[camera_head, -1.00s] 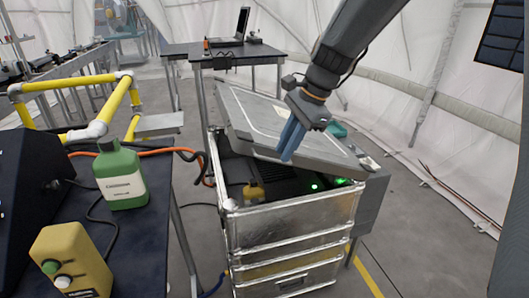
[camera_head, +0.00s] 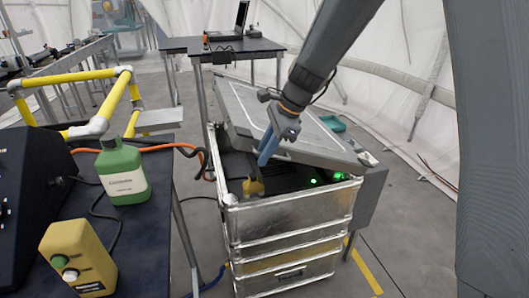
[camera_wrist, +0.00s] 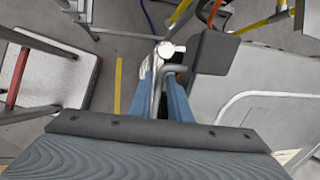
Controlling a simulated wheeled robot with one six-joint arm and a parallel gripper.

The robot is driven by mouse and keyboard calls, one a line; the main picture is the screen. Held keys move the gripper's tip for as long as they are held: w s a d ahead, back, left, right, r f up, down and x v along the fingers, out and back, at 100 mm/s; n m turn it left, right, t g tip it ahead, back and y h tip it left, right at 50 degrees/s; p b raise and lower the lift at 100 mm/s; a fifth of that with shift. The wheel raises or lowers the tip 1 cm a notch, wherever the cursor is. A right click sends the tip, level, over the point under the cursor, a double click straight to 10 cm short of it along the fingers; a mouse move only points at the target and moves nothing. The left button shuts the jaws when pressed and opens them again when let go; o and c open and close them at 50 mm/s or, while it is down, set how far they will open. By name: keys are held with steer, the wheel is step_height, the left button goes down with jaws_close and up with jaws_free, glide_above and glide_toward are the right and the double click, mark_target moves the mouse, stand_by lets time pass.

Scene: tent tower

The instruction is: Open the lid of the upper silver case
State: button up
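The upper silver case (camera_head: 290,214) sits at the top of a stack right of the dark table. Its grey lid (camera_head: 300,135) is part way up, tilted, with a dark gap between its near edge and the case rim. Inside are dark equipment with green lights (camera_head: 326,179) and a small yellow item (camera_head: 253,187). My gripper (camera_head: 266,158) has its blue fingers pointing down at the lid's near edge, toward its left end. In the wrist view, the fingers (camera_wrist: 163,85) are apart, with a silver rim visible between them; contact with the lid is unclear. The lid (camera_wrist: 268,95) lies to their right.
The dark table (camera_head: 150,240) at left holds a green bottle (camera_head: 123,175) and a yellow box (camera_head: 78,258). Yellow railing (camera_head: 75,75) stands behind it. A table with a laptop (camera_head: 226,28) is behind the case. Open floor (camera_head: 410,240) lies to the right.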

jaws_close()
steer(key=shift+w+d+r, duration=0.15)
steer(key=shift+r, duration=0.2)
